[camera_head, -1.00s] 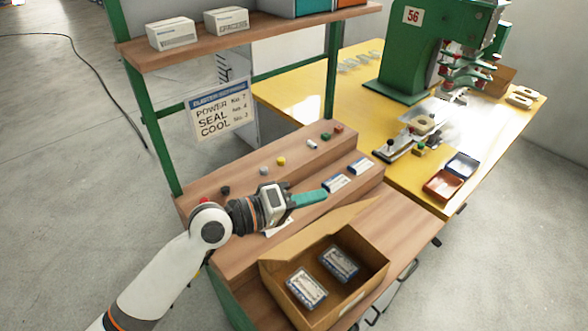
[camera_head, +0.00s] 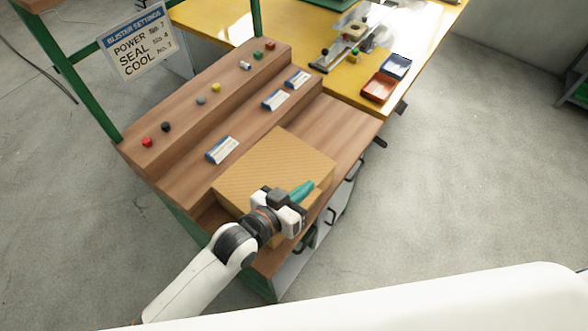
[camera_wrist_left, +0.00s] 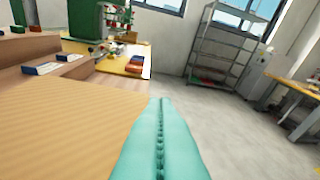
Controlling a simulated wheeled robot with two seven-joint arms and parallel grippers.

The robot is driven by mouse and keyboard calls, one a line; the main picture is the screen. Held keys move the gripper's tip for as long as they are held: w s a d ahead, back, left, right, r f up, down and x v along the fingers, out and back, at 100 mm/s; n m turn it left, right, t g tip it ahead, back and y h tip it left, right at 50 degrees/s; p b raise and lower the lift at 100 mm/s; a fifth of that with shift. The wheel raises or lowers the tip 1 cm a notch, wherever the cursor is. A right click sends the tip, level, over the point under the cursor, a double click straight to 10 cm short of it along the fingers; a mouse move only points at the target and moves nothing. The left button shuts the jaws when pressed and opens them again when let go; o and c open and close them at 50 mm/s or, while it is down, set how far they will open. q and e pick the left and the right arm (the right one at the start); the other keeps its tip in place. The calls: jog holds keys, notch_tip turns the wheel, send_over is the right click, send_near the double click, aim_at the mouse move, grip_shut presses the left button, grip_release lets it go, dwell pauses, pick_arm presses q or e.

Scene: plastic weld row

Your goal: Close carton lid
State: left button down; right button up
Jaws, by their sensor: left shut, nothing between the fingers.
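The cardboard carton (camera_head: 270,170) sits on the brown wooden bench, and its lid panel now lies over the top. The lid looks flat or nearly flat; whether its front edge is fully down is hidden by my left gripper. The two packs inside are out of sight. My left gripper (camera_head: 303,190) is shut and empty, over the front right part of the lid. In the left wrist view the shut teal fingers (camera_wrist_left: 162,140) lie beside the lid's tan surface (camera_wrist_left: 70,125); I cannot tell if they touch it. My right gripper is not in view.
Blue-and-white cards (camera_head: 222,150) lie on the bench step behind the carton. Small coloured knobs (camera_head: 216,87) line the upper step. A red bin (camera_head: 379,87) and a blue bin (camera_head: 397,66) stand on the yellow table. The bench right of the carton is clear.

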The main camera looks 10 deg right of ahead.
pick_arm(q)
jog(key=shift+s+d+f+m+t+y+b, duration=0.1)
jog(key=shift+f+m+b, duration=0.2)
jog(key=shift+f, duration=0.6)
jog(key=shift+s+d+f+m+t+y+b, duration=0.15)
jog(key=shift+f+m, duration=0.3)
jog(key=shift+f, duration=0.45)
jog(key=shift+s+d+f+m+t+y+b, duration=0.15)
jog(key=shift+f+m, duration=0.2)
jog(key=shift+f, duration=0.55)
jog(key=shift+a, duration=0.1)
